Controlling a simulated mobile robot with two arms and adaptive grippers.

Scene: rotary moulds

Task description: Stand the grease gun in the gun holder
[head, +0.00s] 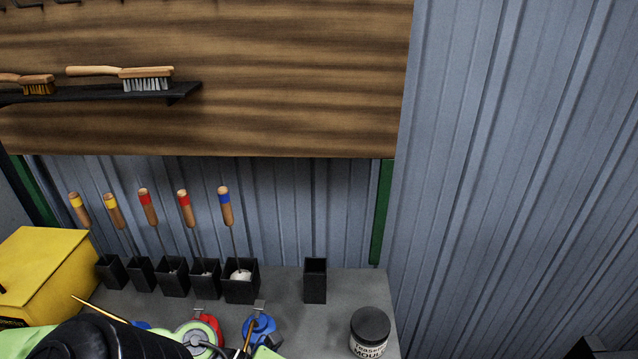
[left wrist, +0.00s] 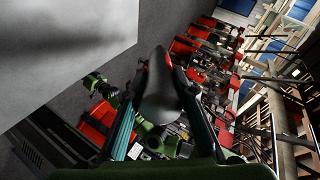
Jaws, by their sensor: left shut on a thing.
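My left gripper (left wrist: 160,85) is shut on a dark and grey, rounded, tapering thing (left wrist: 160,100) in the left wrist view. Only part of it shows, so I cannot tell for sure that it is the grease gun. In the head view a black and light green part of my left arm fills the bottom left; its fingertips cannot be made out. An empty-looking, square black holder (head: 315,282) stands alone on the grey bench and may be the gun holder. My right gripper is not in view.
Several black pots (head: 173,279) with wooden-handled tools line the back of the bench (head: 345,285). A yellow box (head: 45,270) stands left, a dark labelled jar (head: 370,335) front right. Red and blue items (head: 259,329) sit at the front. Brushes (head: 147,78) lie on a shelf above.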

